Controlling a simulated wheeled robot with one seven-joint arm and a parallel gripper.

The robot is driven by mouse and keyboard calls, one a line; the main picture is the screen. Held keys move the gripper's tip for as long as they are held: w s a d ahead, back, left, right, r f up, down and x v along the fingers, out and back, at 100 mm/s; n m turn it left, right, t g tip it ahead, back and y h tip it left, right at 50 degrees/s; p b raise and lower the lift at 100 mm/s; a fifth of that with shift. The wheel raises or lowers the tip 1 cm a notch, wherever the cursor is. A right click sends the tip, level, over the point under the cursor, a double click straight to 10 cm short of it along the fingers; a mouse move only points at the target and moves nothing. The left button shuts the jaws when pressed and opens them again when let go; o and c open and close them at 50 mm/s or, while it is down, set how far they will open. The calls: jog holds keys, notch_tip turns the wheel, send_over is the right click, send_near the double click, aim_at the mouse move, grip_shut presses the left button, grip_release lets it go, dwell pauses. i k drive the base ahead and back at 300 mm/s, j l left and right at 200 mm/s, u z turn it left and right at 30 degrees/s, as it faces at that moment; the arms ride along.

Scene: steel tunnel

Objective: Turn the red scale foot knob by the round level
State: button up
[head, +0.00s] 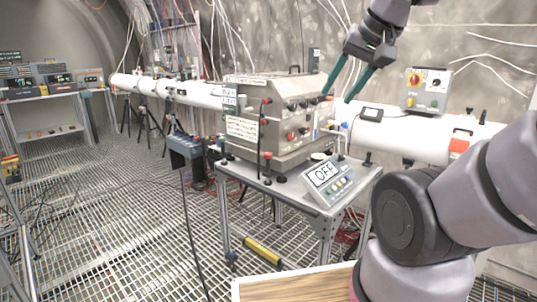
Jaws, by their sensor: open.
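My gripper (339,97) hangs from the top of the head view with its two green fingers apart. It is above or behind the right end of a beige instrument box (262,134); its depth is unclear. The box stands on a grey table (270,187). Its face has several dark knobs and a red knob (292,136). A sloped panel (327,179) reading OFF sits at the table's front right. A small pale round piece (318,156) lies behind it; I cannot tell whether it is the round level. I cannot single out the red scale foot knob.
A white pipe (395,133) runs behind the table. A grey control box (426,90) with a red and yellow knob sits on it. A dark box (185,150) stands left of the table. My arm covers the lower right. Grating floor at left is mostly open.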

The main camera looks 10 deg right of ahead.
aim_at(267, 156)
jog(key=i+l, duration=0.1)
jog(key=i, duration=0.3)
jog(key=i+l, duration=0.1)
jog(key=i, duration=0.35)
jog(key=j+u, duration=0.05)
